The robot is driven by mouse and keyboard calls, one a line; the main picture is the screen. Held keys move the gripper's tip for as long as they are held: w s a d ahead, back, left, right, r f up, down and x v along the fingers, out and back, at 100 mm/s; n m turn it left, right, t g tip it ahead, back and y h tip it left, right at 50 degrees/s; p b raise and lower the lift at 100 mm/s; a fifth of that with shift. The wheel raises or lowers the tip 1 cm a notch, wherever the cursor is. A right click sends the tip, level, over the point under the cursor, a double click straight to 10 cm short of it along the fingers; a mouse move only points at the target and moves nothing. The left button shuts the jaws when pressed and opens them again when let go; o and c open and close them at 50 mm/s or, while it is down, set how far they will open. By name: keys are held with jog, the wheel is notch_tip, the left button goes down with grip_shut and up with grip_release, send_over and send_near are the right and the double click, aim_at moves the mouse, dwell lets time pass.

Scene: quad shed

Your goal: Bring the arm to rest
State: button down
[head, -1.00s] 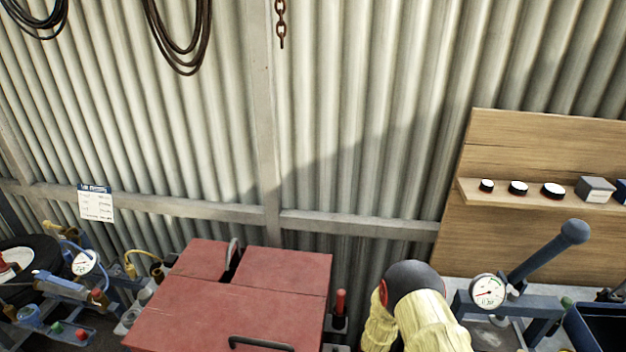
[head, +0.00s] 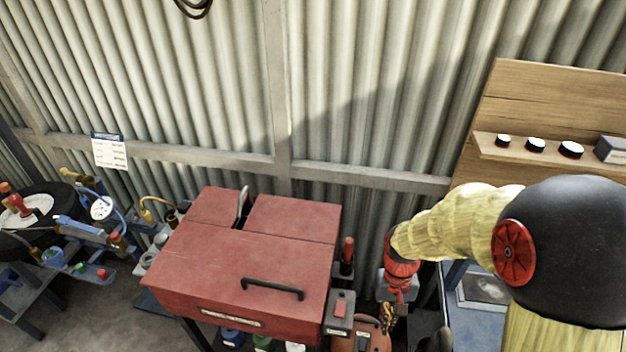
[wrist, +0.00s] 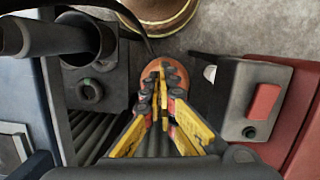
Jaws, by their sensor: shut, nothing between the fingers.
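My arm, in a yellow sleeve with a black joint, reaches in from the right of the head view. My gripper (head: 388,318) hangs low at its end, just right of the red cabinet (head: 240,255). In the wrist view my gripper (wrist: 163,95) points down with its yellow fingers together and nothing between them. An orange rounded thing (wrist: 172,72) shows behind the fingertips. I cannot tell whether the fingers touch it.
A grey box with a red button (wrist: 265,103) is close on the gripper's right in the wrist view. A dark machine with a black tube (wrist: 60,38) is close on its left. A wooden shelf board (head: 545,150) stands behind the arm.

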jog(key=s+r+t, duration=0.4)
jog(key=r, duration=0.9)
jog(key=s+r+n+t, duration=0.1)
jog(key=s+r+t, duration=0.2)
jog(key=r, duration=1.1)
jog(key=shift+s+t, duration=0.4)
jog(key=shift+s, duration=0.4)
